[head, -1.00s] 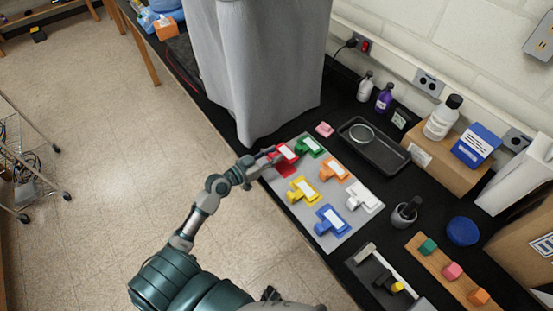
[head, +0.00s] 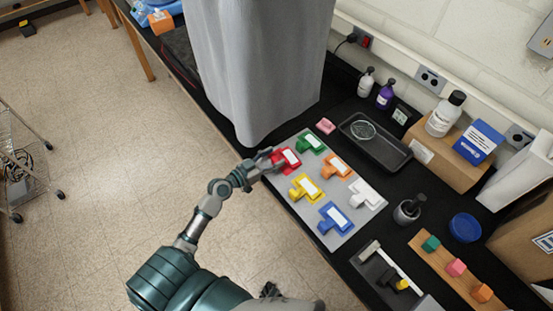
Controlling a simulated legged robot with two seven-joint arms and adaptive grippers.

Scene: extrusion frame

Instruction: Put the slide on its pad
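The grey board (head: 297,209) bears several coloured pieces, each with a white label-like rectangle on it. The red pad (head: 279,169) is at the board's left edge, and a white-faced slide (head: 292,157) appears to lie on it; I cannot tell how exactly it is seated. My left gripper (head: 271,158) is just left of the red piece, fingers apparently apart, close to its left end. Whether they touch is too small to tell. My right gripper is not in view.
Green (head: 311,142), orange (head: 336,165), yellow (head: 305,187), white (head: 364,194) and blue (head: 335,218) pieces fill the board. A pink block (head: 326,126) and black tray (head: 402,157) lie behind it. A grey curtain-like cover (head: 258,70) stands at the back left.

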